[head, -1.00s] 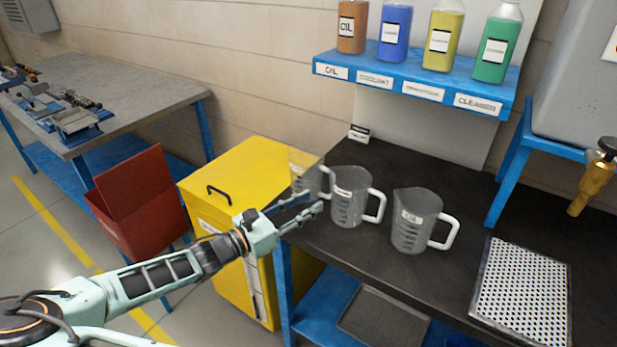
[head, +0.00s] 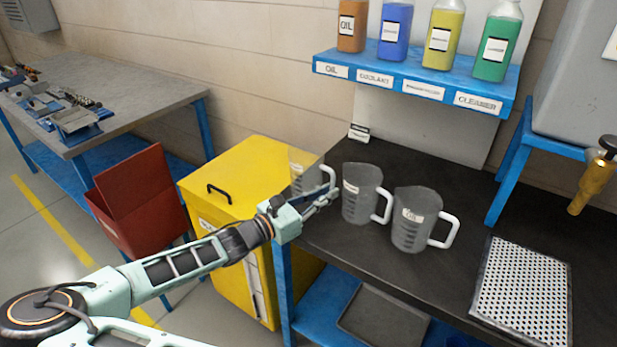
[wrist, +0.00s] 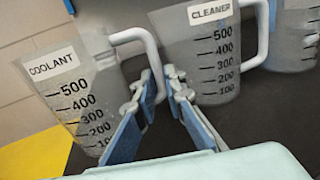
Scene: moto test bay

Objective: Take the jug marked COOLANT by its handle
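The COOLANT jug (wrist: 85,95) is clear with a pale handle (wrist: 150,48); its label reads in the wrist view. In the head view it is the leftmost jug (head: 303,174), at the bench's left end. My gripper (wrist: 161,84) is at its handle, one finger on each side of the handle's lower part; I cannot tell whether they touch it. It looks open, with a narrow gap between the fingertips. In the head view my gripper (head: 331,194) comes in from the left, between this jug and the CLEANER jug (head: 360,200).
The CLEANER jug also shows close on the right in the wrist view (wrist: 205,65). The OIL jug (head: 412,225) stands right of it. A perforated tray (head: 522,295) lies farther right. A yellow cabinet (head: 240,170) stands left of the bench. Bottles stand on a blue shelf (head: 415,85) above.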

